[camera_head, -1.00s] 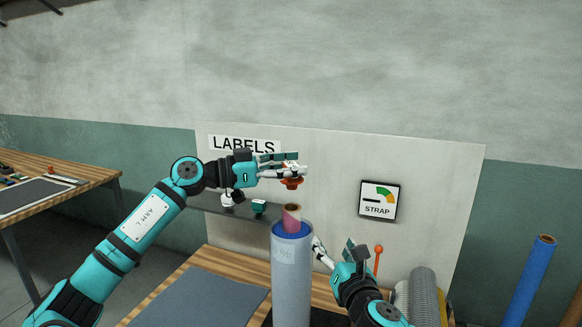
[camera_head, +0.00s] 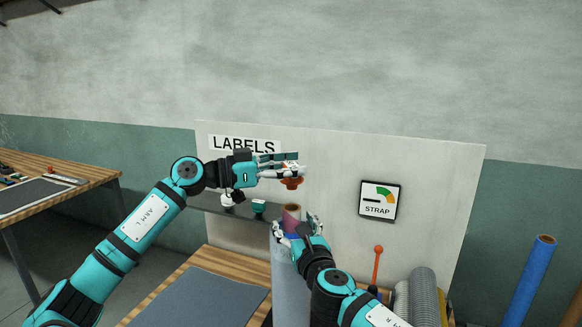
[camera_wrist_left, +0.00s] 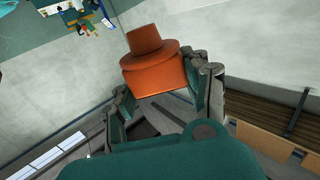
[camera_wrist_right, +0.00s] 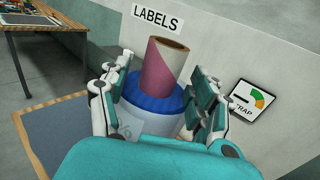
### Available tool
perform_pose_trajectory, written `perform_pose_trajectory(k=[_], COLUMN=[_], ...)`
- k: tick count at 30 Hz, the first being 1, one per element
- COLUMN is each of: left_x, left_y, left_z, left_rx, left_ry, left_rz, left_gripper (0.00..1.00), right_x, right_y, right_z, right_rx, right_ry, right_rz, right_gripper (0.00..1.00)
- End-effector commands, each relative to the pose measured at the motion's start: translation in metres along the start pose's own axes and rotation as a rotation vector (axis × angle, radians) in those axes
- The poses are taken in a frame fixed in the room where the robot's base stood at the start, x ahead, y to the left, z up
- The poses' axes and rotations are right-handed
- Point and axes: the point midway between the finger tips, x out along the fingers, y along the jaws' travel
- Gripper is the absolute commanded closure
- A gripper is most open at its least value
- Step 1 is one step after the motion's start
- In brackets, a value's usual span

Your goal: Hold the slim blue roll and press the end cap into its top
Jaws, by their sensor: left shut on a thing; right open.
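The roll (camera_head: 288,285) stands upright on the bench, pale wrapped with a blue top end. A pink and tan core tube (camera_head: 291,211) sticks up from its top. In the right wrist view the blue end (camera_wrist_right: 150,97) sits between my open right gripper's (camera_wrist_right: 162,82) fingers, which reach along both sides; contact is unclear. In the head view this gripper (camera_head: 296,228) partly hides the roll's top. My left gripper (camera_head: 291,169) is shut on the orange end cap (camera_head: 291,184), holding it above the core tube, apart from it. The left wrist view shows the stepped cap (camera_wrist_left: 153,75) between the fingers.
A dark shelf (camera_head: 205,202) with small items is behind, on a pale panel (camera_head: 330,175). A grey mat (camera_head: 205,298) lies left of the roll. Grey rolls (camera_head: 423,295) and an orange-topped rod (camera_head: 377,262) stand right. Another blue roll (camera_head: 528,280) stands far right.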

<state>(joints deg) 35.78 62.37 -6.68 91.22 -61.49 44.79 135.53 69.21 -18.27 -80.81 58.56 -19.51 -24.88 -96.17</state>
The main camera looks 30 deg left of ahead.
Motion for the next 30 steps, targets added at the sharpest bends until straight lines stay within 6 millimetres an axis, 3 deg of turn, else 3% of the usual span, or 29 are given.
perform_pose_trajectory(k=[6, 20, 30], left_x=[0.0000, 0.0000, 0.0000], left_y=[0.0001, 0.0000, 0.0000], left_z=[-0.0001, -0.0002, -0.0001], left_rx=[0.000, 0.000, 0.000], left_ry=[0.000, 0.000, 0.000], left_rz=[0.000, 0.000, 0.000], left_gripper=[0.74, 0.74, 0.74], right_x=[0.0116, 0.0125, 0.0124], right_y=[0.0004, -0.0001, -0.0002], right_z=[-0.0001, 0.0000, -0.0002], right_rx=[0.002, 0.000, 0.001], right_ry=[0.001, 0.000, 0.001], right_rz=[0.001, 0.001, 0.000], right_gripper=[0.37, 0.37, 0.78])
